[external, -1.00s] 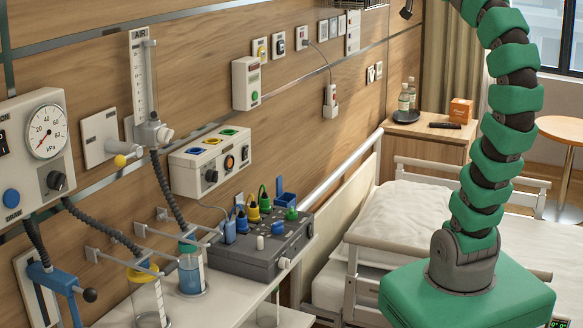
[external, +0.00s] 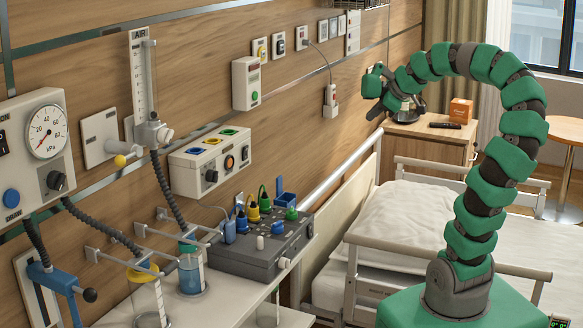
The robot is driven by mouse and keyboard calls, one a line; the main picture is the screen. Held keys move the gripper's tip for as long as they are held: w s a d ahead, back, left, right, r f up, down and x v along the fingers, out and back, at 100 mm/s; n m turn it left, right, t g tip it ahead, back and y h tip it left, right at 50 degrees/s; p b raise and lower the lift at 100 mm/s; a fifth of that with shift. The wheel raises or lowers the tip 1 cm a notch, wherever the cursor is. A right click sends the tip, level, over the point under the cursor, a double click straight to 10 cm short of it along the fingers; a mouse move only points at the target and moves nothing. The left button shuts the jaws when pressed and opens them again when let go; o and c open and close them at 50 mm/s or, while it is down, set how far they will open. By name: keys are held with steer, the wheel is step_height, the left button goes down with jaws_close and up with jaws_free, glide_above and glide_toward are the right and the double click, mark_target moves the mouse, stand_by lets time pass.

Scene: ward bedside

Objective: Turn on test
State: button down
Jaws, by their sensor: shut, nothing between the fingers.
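My gripper (external: 373,94) is at the left end of my arched green arm, in front of the wall and above the bed's head end. It is shut and empty, apart from every panel. I cannot read a "test" label on any control. A white wall box (external: 246,83) with a green button is to the gripper's left. A larger white box (external: 210,163) lower left has coloured sockets on top, a dark knob and an orange-lit round control. A grey unit (external: 262,245) on the shelf has a white knob, a green knob and coloured plugs.
A gauge panel (external: 38,150) and an air flowmeter (external: 143,80) are on the wall at left. A small box with a cable (external: 331,101) is on the wall near my gripper.

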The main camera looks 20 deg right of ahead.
mark_target(310, 231)
steer(key=s+a+f+n+g+y+b, duration=0.1)
steer(key=s+a+f+n, duration=0.4)
steer(key=f, duration=0.5)
steer(key=s+a+f+n+g+y+b, duration=0.1)
steer(key=s+a+f+n+g+b, duration=0.3)
steer(key=f+n, duration=0.4)
step_height(310, 231, down, 2)
steer(key=s+a+g, duration=0.1)
steer(key=s, duration=0.1)
steer(key=shift+s+a+f+g+y, duration=0.15)
steer(key=shift+s+f+g+y, duration=0.15)
steer(key=shift+g, duration=0.1)
steer(key=w+a+f+b, duration=0.2)
steer(key=w+a+f, duration=0.1)
steer(key=a+f, duration=0.5)
steer(key=shift+w+a+f+b, duration=0.25)
steer(key=shift+f+b, duration=0.05)
